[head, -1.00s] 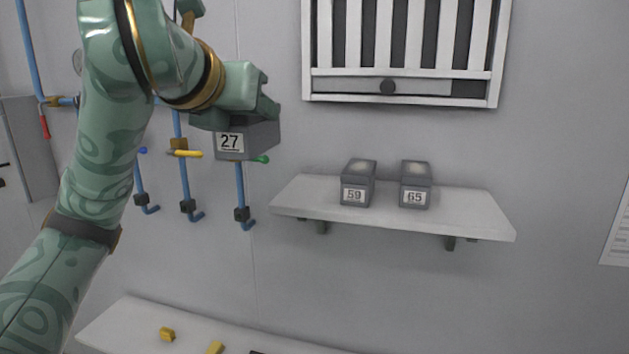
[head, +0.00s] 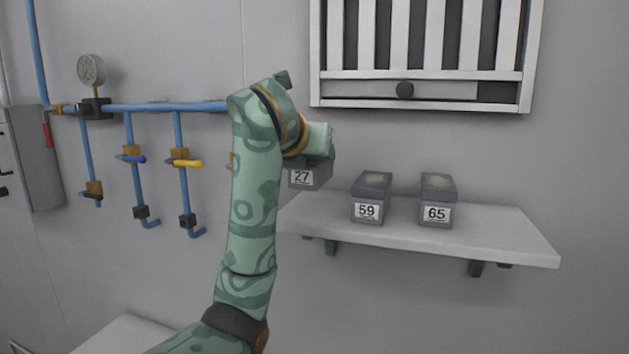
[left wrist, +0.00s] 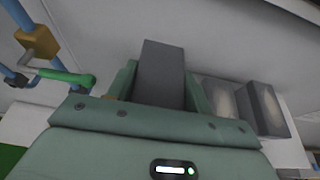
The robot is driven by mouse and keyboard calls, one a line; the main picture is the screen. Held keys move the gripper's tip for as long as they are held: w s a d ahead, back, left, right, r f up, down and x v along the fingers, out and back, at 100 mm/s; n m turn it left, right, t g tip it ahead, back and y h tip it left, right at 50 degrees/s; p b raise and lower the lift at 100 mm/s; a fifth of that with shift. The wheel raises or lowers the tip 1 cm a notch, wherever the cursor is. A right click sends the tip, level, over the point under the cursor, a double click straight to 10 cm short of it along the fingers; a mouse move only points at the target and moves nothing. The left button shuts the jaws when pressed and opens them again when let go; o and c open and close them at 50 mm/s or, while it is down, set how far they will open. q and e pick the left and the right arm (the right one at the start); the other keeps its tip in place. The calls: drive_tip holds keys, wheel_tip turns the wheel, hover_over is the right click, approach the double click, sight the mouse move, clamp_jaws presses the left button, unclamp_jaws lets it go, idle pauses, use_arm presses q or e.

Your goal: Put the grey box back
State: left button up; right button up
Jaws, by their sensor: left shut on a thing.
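The grey box labelled 27 (head: 302,177) is in my left gripper (head: 318,158), above the left end of the wall shelf (head: 480,238). In the left wrist view the grey box (left wrist: 161,72) sits between the two fingers of my left gripper (left wrist: 160,90), which is shut on it. In the head view part of the box is hidden by the gripper. I cannot tell whether its underside touches the shelf. My right gripper is not in view.
Two grey boxes, 59 (head: 371,198) and 65 (head: 437,200), stand side by side on the shelf to the right. A slatted vent (head: 420,90) is above. Blue pipes with valves (head: 180,160) and a gauge (head: 92,70) are at left. The shelf's right end is clear.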

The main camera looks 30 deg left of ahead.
use_arm(q)
drive_tip(key=shift+w+a+f, duration=0.15)
drive_tip(key=shift+w+f, duration=0.15)
drive_tip(key=shift+f, duration=0.2)
wheel_tip(320, 180, down, 3)
drive_tip(key=shift+w+f, duration=0.1)
drive_tip(key=shift+w, duration=0.05)
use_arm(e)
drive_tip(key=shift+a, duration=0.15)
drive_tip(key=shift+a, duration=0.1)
use_arm(q)
drive_tip(key=shift+f, duration=0.15)
drive_tip(key=o, duration=1.3)
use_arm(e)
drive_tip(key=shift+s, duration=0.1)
